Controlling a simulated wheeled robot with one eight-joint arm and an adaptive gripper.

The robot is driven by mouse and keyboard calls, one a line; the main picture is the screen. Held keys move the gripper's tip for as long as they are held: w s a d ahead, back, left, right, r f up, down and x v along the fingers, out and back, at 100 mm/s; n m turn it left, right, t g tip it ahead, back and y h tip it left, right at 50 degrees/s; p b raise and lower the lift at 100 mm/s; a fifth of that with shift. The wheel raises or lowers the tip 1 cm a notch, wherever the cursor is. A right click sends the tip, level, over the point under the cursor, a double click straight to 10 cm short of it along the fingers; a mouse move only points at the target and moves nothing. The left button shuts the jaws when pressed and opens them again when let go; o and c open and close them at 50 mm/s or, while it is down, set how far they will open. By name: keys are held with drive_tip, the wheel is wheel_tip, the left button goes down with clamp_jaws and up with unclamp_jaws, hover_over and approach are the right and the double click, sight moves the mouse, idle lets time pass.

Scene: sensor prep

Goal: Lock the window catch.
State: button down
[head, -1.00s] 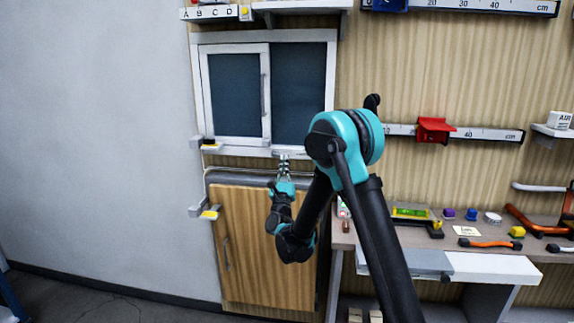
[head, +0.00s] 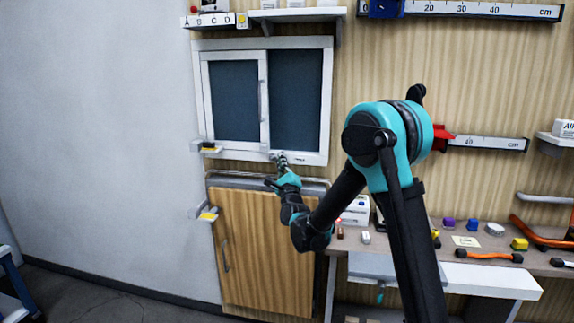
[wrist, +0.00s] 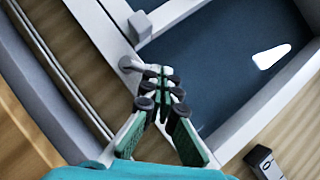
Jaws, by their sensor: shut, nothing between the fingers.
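The white-framed window (head: 328,100) is on the wall in the head view, with a sliding sash on the left that carries a vertical handle (head: 262,100). My gripper (head: 281,157) is at the window's bottom frame, near its middle. In the wrist view my gripper (wrist: 162,82) is shut, with its narrow tips together and nothing between them. A small grey rounded lever, which looks like the window catch (wrist: 130,65), lies right beside the tips on the frame. Its far end is partly hidden by the fingers. I cannot tell whether they touch it.
A wooden cabinet door (head: 265,250) is below the window. A shelf (head: 300,14) is above it. To the right, a workbench (head: 455,258) holds several small items. Small brackets with yellow pads (head: 208,215) stick out at the left wall corner. The floor at left is mostly clear.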

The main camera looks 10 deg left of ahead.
drive_tip(key=shift+a+r+n+g+y, duration=0.3)
drive_tip(key=shift+r+n+g, duration=0.25)
drive_tip(key=shift+n, duration=0.55)
drive_tip(key=shift+a+r+n+g+y, duration=0.15)
drive_tip(key=shift+a+r+n+g, duration=0.2)
drive_tip(key=shift+n+g, duration=0.55)
drive_tip(key=shift+a+r+n+g+y, duration=0.3)
drive_tip(key=shift+r+n+g, duration=0.15)
drive_tip(key=shift+n, duration=0.85)
drive_tip(key=shift+a, duration=0.1)
drive_tip(key=v, duration=1.4)
drive_tip(key=shift+r, duration=0.3)
